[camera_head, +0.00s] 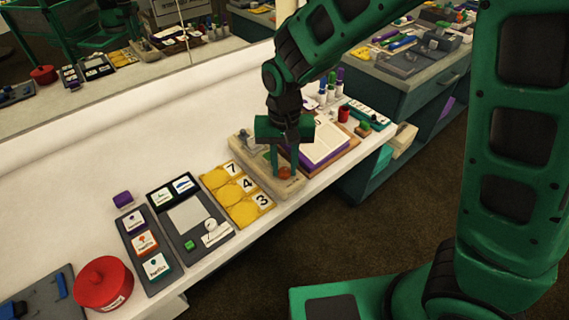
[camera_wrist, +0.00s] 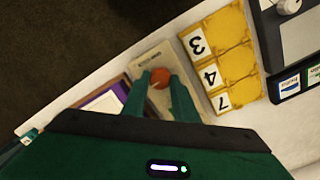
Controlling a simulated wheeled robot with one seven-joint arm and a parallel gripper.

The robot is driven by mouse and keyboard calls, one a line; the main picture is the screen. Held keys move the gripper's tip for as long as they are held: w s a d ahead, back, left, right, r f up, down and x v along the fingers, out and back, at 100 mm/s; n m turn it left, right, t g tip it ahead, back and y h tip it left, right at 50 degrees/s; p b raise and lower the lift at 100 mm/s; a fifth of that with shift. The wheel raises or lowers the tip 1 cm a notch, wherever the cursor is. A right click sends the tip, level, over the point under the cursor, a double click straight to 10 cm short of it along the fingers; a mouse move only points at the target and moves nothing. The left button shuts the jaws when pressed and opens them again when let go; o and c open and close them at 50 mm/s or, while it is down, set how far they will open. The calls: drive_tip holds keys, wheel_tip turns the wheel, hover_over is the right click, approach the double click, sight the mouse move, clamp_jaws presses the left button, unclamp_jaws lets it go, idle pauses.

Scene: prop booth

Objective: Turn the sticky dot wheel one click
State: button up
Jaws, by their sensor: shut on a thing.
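A small orange-red round wheel (camera_head: 285,174) sits near the front end of a beige board (camera_head: 270,188) on the white counter. I take it for the sticky dot wheel. My gripper (camera_head: 284,166) points down over the board, with its green fingers at the wheel. In the wrist view, the wheel (camera_wrist: 160,77) lies between the two fingertips (camera_wrist: 159,82) of my gripper, which is shut on it. My gripper and wrist hide the middle of the board in the head view. Any click marks are too small to make out.
Yellow plates numbered 7, 4 and 3 (camera_head: 238,193) lie close left of the board. Further left are a grey panel (camera_head: 187,217) and a red round container (camera_head: 103,283). The counter's front edge is near.

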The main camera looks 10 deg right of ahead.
sight(285, 169)
drive_tip(key=n, duration=0.7)
drive_tip(key=shift+n, duration=0.4)
drive_tip(key=n, duration=0.4)
drive_tip(key=shift+w, duration=0.1)
drive_tip(key=n, duration=0.4)
drive_tip(key=shift+d+n, duration=0.1)
drive_tip(key=shift+n, duration=0.2)
drive_tip(key=shift+w, duration=0.1)
drive_tip(key=o, duration=0.9)
drive_tip(key=shift+o, duration=0.8)
wheel_tip(285, 169, up, 11)
